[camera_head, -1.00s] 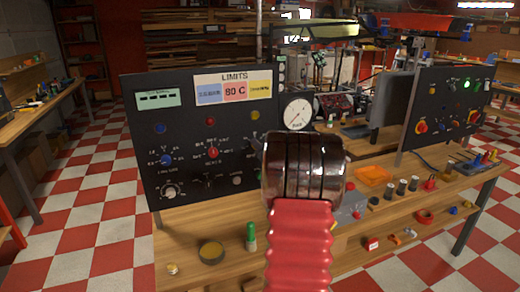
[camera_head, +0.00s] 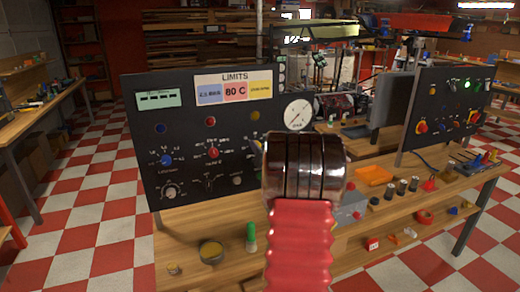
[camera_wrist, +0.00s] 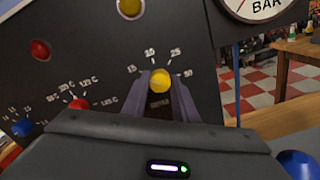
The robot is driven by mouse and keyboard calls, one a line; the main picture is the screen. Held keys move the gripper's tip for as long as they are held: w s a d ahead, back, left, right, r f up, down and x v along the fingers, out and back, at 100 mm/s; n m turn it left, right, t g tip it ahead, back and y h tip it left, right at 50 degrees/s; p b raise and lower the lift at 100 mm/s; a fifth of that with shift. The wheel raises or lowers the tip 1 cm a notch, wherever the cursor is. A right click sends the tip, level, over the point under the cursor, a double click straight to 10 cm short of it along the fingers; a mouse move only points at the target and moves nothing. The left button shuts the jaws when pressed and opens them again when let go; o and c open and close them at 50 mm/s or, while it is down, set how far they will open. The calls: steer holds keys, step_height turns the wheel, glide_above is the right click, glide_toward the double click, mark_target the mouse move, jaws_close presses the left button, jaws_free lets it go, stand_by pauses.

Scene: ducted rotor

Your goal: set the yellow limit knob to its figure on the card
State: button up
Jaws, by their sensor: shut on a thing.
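The yellow limit knob (camera_wrist: 160,82) is on the black panel in the wrist view. My gripper (camera_wrist: 161,87) is shut on the knob, one finger on each side. Where the knob points cannot be told. The LIMITS card (camera_head: 233,87) is at the top of the panel with blue, red and yellow fields. The red field reads 80 C; the yellow field (camera_head: 260,88) is too small to read surely.
The red knob (camera_wrist: 79,104) and blue knob (camera_wrist: 22,127) are left of my gripper on the same panel. A yellow lamp (camera_wrist: 130,7) is above. A round BAR gauge (camera_head: 298,115) is at the panel's right edge. A green-topped item (camera_head: 250,236) stands on the bench below.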

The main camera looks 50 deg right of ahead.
steer(key=shift+f, duration=0.5)
steer(key=o, duration=0.7)
steer(key=shift+c, duration=0.2)
steer(key=o, duration=0.4)
steer(key=shift+r, duration=0.3)
steer(key=v, duration=1.4)
steer(key=shift+f, duration=0.1)
